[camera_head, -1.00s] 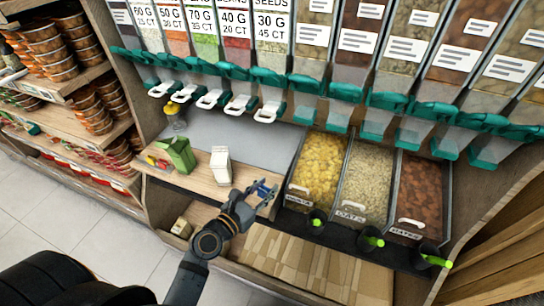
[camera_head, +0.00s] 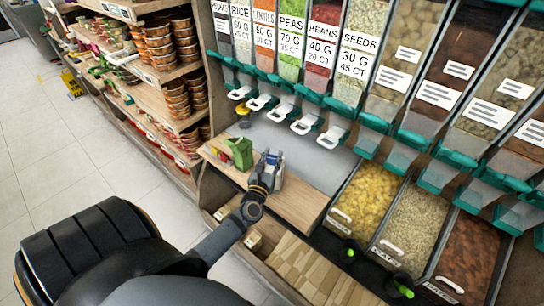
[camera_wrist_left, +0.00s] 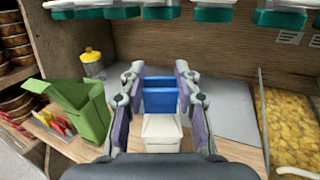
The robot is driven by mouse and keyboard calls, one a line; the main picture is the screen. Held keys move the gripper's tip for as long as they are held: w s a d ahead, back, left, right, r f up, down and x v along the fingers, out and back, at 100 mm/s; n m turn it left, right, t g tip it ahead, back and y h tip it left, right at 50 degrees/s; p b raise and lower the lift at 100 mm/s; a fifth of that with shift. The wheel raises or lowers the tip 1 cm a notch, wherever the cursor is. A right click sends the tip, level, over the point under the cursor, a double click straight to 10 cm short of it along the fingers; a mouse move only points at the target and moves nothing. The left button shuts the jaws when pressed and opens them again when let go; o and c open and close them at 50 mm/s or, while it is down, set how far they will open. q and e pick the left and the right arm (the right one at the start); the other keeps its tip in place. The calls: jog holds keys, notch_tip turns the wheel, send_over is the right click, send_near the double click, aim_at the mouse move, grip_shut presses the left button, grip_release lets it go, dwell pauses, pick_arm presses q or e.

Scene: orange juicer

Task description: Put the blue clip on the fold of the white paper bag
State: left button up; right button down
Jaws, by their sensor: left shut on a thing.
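My left gripper (camera_head: 268,166) is shut on the blue clip, which shows between its fingers in the left wrist view (camera_wrist_left: 160,101). In the head view the bag (camera_head: 278,175) is partly hidden by the gripper. My right gripper is not in view.
A green open box (camera_wrist_left: 85,115) with small colourful packets beside it stands left of the bag. A yellow-capped jar (camera_wrist_left: 92,63) is behind it. Bins of dry food (camera_head: 365,195) lie to the right. Dispensers with white spouts (camera_head: 303,124) hang above the counter.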

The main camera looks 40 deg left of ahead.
pick_arm(q)
jog(key=x, duration=0.3)
jog(key=f+b+x, duration=0.1)
jog(key=x, duration=0.1)
jog(key=shift+w, duration=0.4)
jog(key=f+b, duration=0.1)
jog(key=w+f+b, duration=0.1)
jog(key=shift+a+f+b, duration=0.2)
jog(key=shift+f+b, duration=0.15)
jog(key=shift+b, duration=0.05)
jog(key=shift+f+b, duration=0.45)
jog(key=shift+b, duration=0.05)
jog(key=shift+f+b, duration=0.2)
jog(key=shift+b, duration=0.1)
jog(key=o, duration=0.8)
